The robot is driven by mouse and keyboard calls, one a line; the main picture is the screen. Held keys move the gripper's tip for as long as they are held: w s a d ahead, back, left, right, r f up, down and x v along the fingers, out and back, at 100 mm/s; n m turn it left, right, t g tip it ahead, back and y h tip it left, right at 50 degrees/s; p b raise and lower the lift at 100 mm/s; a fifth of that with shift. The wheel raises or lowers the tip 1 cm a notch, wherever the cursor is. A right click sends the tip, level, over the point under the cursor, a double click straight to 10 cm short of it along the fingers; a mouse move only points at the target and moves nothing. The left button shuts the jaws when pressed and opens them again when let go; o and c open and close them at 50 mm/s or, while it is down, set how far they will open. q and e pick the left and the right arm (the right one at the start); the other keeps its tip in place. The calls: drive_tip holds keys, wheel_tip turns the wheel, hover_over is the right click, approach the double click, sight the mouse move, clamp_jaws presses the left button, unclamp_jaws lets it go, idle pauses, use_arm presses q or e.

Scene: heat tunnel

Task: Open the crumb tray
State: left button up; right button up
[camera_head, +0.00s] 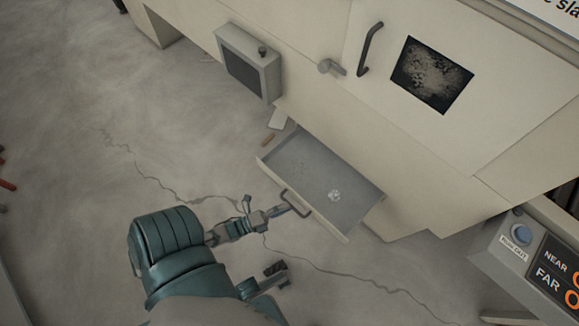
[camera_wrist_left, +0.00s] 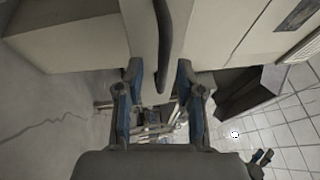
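The crumb tray (camera_head: 310,165) is a shallow grey drawer that stands pulled out from the low front of the cream machine. A small whitish lump (camera_head: 334,195) lies in it. Its dark bar handle (camera_head: 296,203) is on the front panel. My left gripper (camera_head: 284,208) is at this handle. In the left wrist view the handle (camera_wrist_left: 163,45) runs between the two fingers of my left gripper (camera_wrist_left: 159,70), with a gap showing on both sides. What seems to be my right gripper (camera_head: 276,270) is low in the head view, apart from the tray; its fingers are unclear.
The machine has a door with a dark window (camera_head: 432,74) and a bar handle (camera_head: 370,48). A grey box (camera_head: 247,61) juts out at its upper left. A control panel (camera_head: 535,255) stands at lower right. The cracked floor (camera_head: 90,180) is open at left.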

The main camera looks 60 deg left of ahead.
use_arm(q)
drive_tip(key=v, duration=0.9)
drive_tip(key=shift+s, duration=0.25)
